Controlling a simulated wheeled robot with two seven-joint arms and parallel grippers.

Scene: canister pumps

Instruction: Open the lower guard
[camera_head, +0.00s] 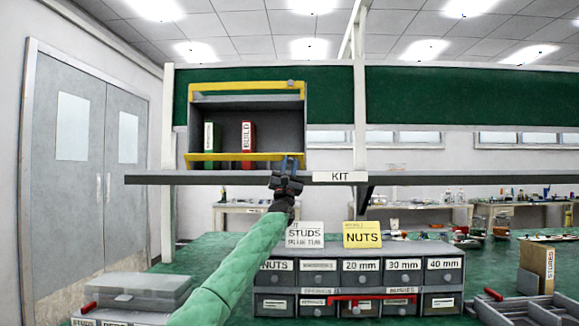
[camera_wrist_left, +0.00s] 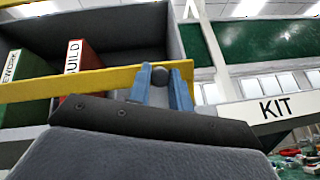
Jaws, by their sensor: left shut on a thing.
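The lower guard (camera_head: 228,156) is a yellow bar across the bottom front of a grey open box (camera_head: 262,120) on the shelf. It also shows in the left wrist view (camera_wrist_left: 70,88), running level across the box front. A small dark round knob (camera_wrist_left: 159,75) is at its right end. My left gripper (camera_head: 290,163) is at that right end, and its blue fingers (camera_wrist_left: 160,88) are shut on the knob from both sides. My right gripper is in neither view.
An upper yellow guard (camera_head: 245,88) crosses the box top. A green binder (camera_head: 208,140) and a red binder (camera_head: 248,138) stand behind the lower guard. The shelf edge (camera_head: 220,178) runs just below. Labelled drawers (camera_head: 360,272) stand on the bench below right.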

